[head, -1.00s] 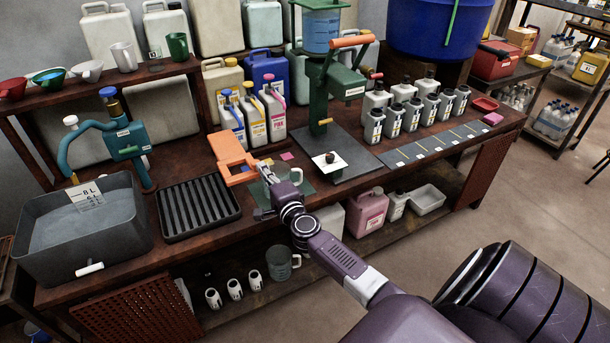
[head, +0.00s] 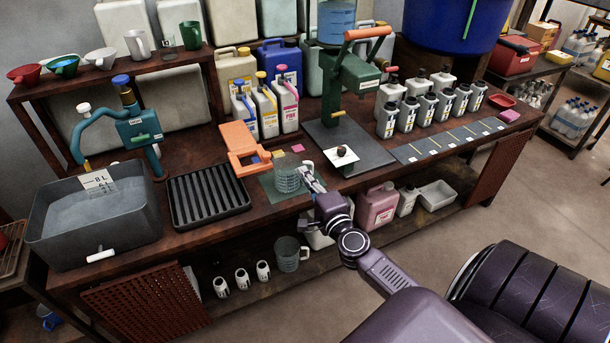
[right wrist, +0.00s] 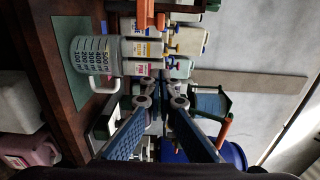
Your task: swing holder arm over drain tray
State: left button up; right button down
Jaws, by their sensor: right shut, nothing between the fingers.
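The orange holder arm (head: 238,138) sits on the bench behind the green mat (head: 275,194), with its open frame end pointing toward the front right. The black ribbed drain tray (head: 207,197) lies to its left, and the orange arm is beside the tray, not over it. My right gripper (head: 309,172) is shut and empty, right of the orange arm and close to the clear measuring jug (head: 288,177). In the right wrist view my shut fingers (right wrist: 166,84) point past the jug (right wrist: 95,55), and part of the orange arm (right wrist: 148,17) shows at the top. My left gripper is out of view.
A grey basin (head: 95,222) stands left of the tray, with a teal pump (head: 137,130) behind it. Yellow, blue and pink-labelled jugs (head: 265,108) stand behind the orange arm. A green press (head: 347,85) stands to the right.

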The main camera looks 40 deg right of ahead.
jog(key=shift+w, duration=0.15)
jog(key=shift+w+f+m+h+b, duration=0.15)
jog(key=shift+w+m+h+b, duration=0.25)
jog(key=shift+w+h+b, duration=0.4)
jog(key=shift+w+a, duration=0.1)
jog(key=shift+w, duration=0.05)
jog(key=x, duration=1)
jog(key=a, duration=0.4)
jog(key=shift+a+f, duration=0.15)
jog(key=shift+f, duration=0.05)
